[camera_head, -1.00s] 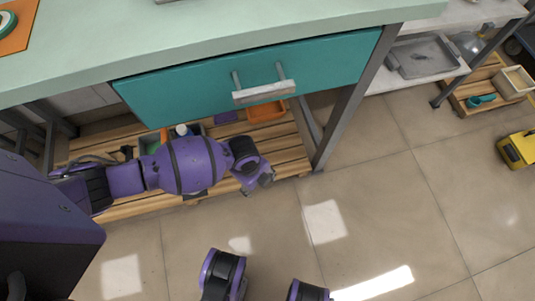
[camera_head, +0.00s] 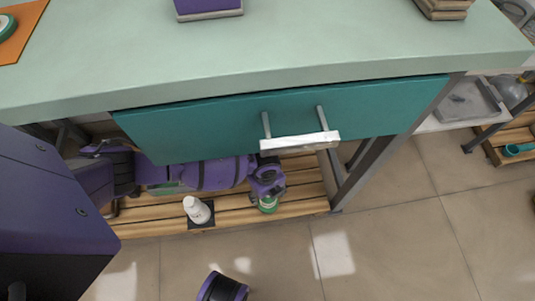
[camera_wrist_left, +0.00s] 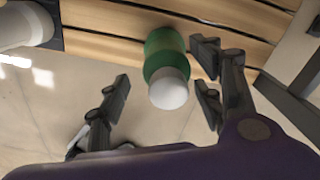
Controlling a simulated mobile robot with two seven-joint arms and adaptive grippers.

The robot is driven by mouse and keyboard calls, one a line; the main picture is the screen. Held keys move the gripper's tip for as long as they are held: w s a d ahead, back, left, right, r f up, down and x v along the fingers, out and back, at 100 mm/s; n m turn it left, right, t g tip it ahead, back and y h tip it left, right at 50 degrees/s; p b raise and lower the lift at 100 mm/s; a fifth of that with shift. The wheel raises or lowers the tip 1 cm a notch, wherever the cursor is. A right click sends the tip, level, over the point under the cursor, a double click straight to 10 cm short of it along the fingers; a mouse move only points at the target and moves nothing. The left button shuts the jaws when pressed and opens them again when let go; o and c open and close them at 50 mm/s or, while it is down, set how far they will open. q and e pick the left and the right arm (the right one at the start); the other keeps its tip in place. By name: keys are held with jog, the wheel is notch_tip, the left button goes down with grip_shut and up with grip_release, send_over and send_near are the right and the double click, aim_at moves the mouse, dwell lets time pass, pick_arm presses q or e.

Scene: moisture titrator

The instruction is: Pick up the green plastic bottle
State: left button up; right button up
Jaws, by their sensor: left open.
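The green plastic bottle (camera_head: 268,205) is at the front of the low slatted wooden shelf, under the teal drawer. In the left wrist view the bottle (camera_wrist_left: 164,52) is green with a round white cap pointing toward the camera. My left gripper (camera_head: 268,188) is right at the bottle and partly covers it in the head view. In the left wrist view the left gripper (camera_wrist_left: 163,88) is open, with its fingers on either side of the bottle and a visible gap on both sides.
A white bottle (camera_head: 197,209) on a dark square base stands left of the green one. The teal drawer (camera_head: 220,124) with its handle (camera_head: 300,141) hangs above my left arm. A metal table leg (camera_head: 365,168) rises to the right.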

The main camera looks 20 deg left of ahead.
pick_arm(q)
jog(key=f+b, duration=0.1)
jog(key=f, duration=0.2)
jog(key=f+b, duration=0.1)
jog(key=shift+d+f+b, duration=0.25)
jog(key=shift+f+b, duration=0.1)
jog(key=shift+f, duration=0.05)
jog(key=shift+w+f, duration=0.1)
jog(key=shift+c, duration=1.3)
jog(key=c, duration=1.2)
grip_shut()
